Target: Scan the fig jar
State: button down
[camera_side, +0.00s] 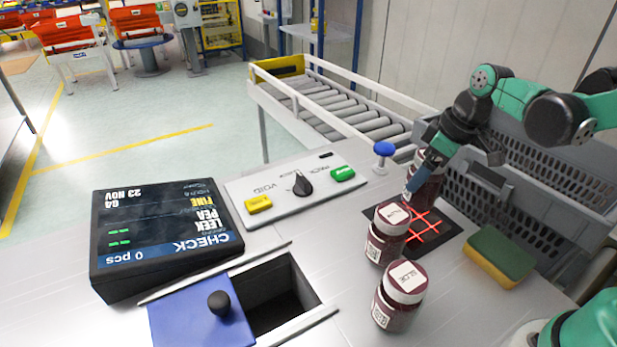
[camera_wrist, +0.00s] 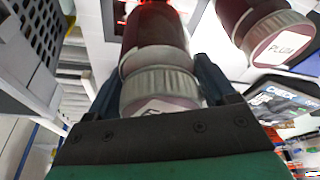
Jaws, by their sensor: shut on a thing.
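My gripper (camera_side: 413,181) is shut on a dark red jar (camera_side: 427,187) with a pale lid. In the wrist view the held jar (camera_wrist: 155,48) sits between both fingers, and its lid label is mostly hidden, so I cannot read its name. The held jar is at the back part of the black scanner plate (camera_side: 447,240) with glowing red lines; I cannot tell whether it touches the plate. A jar labelled PLUM (camera_side: 385,246) stands in front of it and also shows in the wrist view (camera_wrist: 238,14). A jar that seems labelled SLOE (camera_side: 396,312) stands nearer the camera.
A green and yellow sponge (camera_side: 500,257) lies right of the scanner. A display (camera_side: 160,235) reads CHECK, 0 pcs. A panel with a black knob (camera_side: 302,184), a blue button post (camera_side: 383,150), an open bin (camera_side: 275,300), a roller conveyor (camera_side: 340,110) and a grey crate (camera_side: 530,190) surround it.

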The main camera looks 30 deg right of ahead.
jog(key=shift+f, duration=0.65)
jog(key=shift+r, duration=0.1)
jog(key=shift+r, duration=2.2)
